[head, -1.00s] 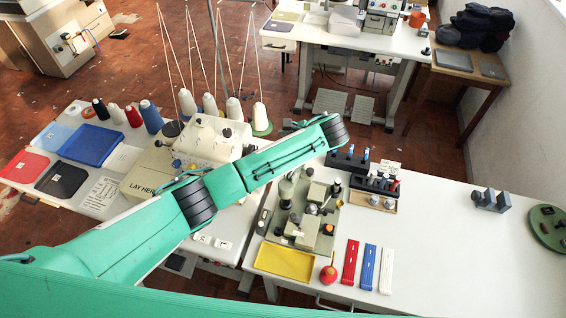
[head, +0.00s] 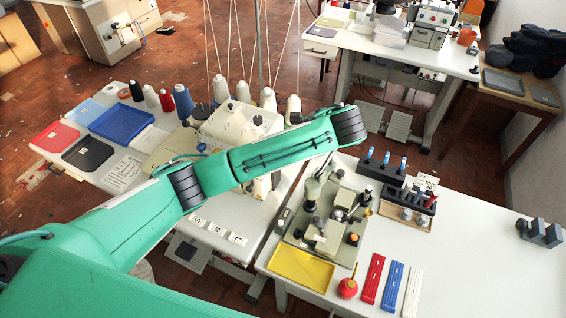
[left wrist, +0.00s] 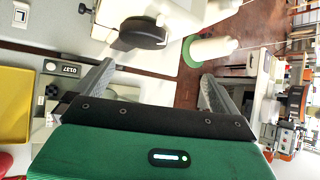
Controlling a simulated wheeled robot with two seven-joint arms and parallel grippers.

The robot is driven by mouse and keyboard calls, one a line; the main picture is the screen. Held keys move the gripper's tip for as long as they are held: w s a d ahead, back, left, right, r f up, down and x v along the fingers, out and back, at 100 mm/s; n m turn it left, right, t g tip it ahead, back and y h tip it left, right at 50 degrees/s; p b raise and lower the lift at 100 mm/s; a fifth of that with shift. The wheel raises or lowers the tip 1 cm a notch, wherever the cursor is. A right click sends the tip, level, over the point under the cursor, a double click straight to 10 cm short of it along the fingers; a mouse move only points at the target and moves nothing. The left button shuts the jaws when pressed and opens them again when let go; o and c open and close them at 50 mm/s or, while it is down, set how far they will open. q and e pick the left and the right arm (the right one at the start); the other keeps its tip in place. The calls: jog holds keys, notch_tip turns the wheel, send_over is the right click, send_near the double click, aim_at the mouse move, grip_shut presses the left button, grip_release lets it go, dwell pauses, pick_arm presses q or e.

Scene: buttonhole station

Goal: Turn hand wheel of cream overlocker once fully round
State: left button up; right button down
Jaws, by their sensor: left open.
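The cream overlocker (head: 236,122) stands on the left table in the head view, partly covered by my left arm. Its black hand wheel (left wrist: 143,33) shows at the top of the left wrist view, on the machine's side. In the head view, my arm hides most of the wheel's area. My left gripper (left wrist: 158,72) is open and empty. Its two fingers are spread wide, and the wheel appears beyond them, nearer the left finger in the picture and apart from both. My right gripper is not in view.
Thread cones (head: 268,98) stand behind the overlocker, with threads rising from them. The right table carries a grey-green fixture (head: 325,225), a yellow tray (head: 302,270), a red oil can (head: 347,287) and coloured strips. A blue tray (head: 122,124) lies at left.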

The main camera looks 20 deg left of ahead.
pick_arm(q)
jog(key=s+a+f+t+h+b, duration=0.2)
jog(key=s+a+t+h+b, duration=0.2)
jog(key=s+b, duration=0.5)
jog(key=x, duration=0.9)
jog(key=r+x, duration=0.1)
jog(key=x, duration=0.3)
jog(key=shift+w+a+f, duration=0.25)
jog(key=shift+w+a, duration=0.1)
jog(key=shift+w, duration=0.25)
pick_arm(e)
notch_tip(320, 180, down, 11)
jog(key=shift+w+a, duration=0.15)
